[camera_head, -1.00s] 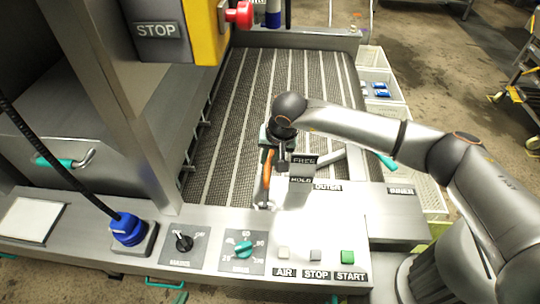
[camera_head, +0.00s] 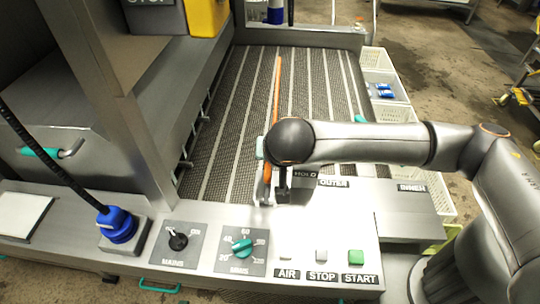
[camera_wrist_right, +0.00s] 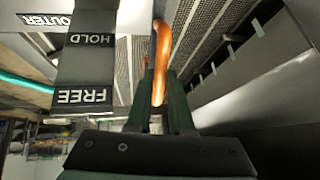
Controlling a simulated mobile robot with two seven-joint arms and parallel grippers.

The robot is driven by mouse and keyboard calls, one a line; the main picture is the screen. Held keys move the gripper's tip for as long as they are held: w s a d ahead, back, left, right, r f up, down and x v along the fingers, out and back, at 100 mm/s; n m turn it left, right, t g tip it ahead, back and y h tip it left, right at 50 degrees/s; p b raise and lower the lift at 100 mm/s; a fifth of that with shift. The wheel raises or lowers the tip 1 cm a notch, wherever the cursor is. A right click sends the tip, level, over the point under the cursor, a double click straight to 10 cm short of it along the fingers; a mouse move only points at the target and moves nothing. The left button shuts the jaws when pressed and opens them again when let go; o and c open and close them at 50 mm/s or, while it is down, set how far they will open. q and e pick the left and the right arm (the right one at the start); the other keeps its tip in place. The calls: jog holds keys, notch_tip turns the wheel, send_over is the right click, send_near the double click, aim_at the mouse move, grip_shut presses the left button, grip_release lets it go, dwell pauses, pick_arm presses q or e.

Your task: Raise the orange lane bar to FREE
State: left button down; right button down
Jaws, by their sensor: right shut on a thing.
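The orange lane bar (camera_head: 277,85) shows in the head view as a long thin line over the ribbed belt, its near part by the panel edge. In the wrist view its orange end (camera_wrist_right: 160,62) lies between the fingers of my right gripper (camera_wrist_right: 161,95), which is shut on it. The FREE label (camera_wrist_right: 84,96) and the HOLD label (camera_wrist_right: 90,40) are on a dark plate beside the bar in the wrist view. My left gripper is not in view.
The control panel has a MAINS knob (camera_head: 178,241), a teal dial (camera_head: 242,246) and a green START button (camera_head: 356,257). A steel post (camera_head: 130,110) stands left of the belt (camera_head: 325,85). Crates (camera_head: 388,90) line its right side.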

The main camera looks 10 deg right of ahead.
jog(key=shift+s+a+r, duration=0.15)
jog(key=c, duration=1.2)
grip_release()
jog(key=shift+c, duration=0.2)
jog(key=o, duration=0.3)
jog(key=shift+s+r, duration=0.15)
jog(key=shift+s, duration=0.05)
jog(key=shift+o, duration=0.7)
jog(key=shift+w, duration=0.1)
jog(key=b+v, duration=0.1)
jog(key=v, duration=1.1)
